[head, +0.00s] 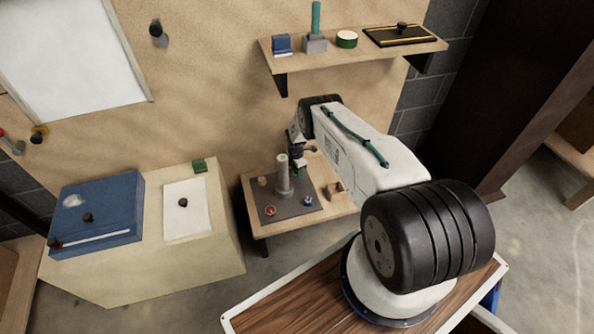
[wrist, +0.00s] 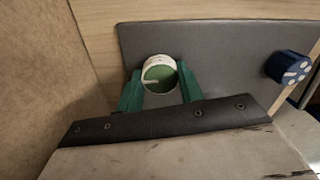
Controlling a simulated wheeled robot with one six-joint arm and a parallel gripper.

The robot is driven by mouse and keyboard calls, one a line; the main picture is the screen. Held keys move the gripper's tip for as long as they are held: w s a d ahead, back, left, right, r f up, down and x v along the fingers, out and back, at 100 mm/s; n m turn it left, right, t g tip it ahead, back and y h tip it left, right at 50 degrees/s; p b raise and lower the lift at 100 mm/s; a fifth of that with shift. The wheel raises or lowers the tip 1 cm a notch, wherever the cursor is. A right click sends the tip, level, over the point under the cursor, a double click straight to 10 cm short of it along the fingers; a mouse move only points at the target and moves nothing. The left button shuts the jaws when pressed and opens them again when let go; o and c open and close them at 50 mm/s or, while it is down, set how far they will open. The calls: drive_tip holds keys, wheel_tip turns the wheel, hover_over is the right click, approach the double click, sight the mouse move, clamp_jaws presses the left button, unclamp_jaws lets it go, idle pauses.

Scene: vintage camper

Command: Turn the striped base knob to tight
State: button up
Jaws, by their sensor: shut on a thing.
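In the wrist view, a round knob (wrist: 160,72) with a white rim and a green face sits at the edge of the dark grey base plate (wrist: 222,65). A pale stripe crosses its face. My gripper (wrist: 158,84) has its green fingers on either side of the knob, shut on it. I cannot read any tight mark.
A shelf (head: 345,55) hangs above.

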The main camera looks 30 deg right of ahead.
drive_tip(key=shift+m, duration=0.3)
drive_tip(key=m, duration=1.1)
drive_tip(key=shift+m+y, duration=0.3)
drive_tip(key=m, duration=0.6)
drive_tip(key=shift+t, duration=0.3)
drive_tip(key=m, duration=0.6)
drive_tip(key=shift+m, duration=0.4)
drive_tip(key=o, duration=1)
drive_tip(key=shift+s, duration=0.1)
drive_tip(key=shift+s+d+r, duration=0.1)
drive_tip(key=shift+r, duration=1.85)
drive_tip(key=shift+s+d+r, duration=0.1)
drive_tip(key=shift+r, duration=1.85)
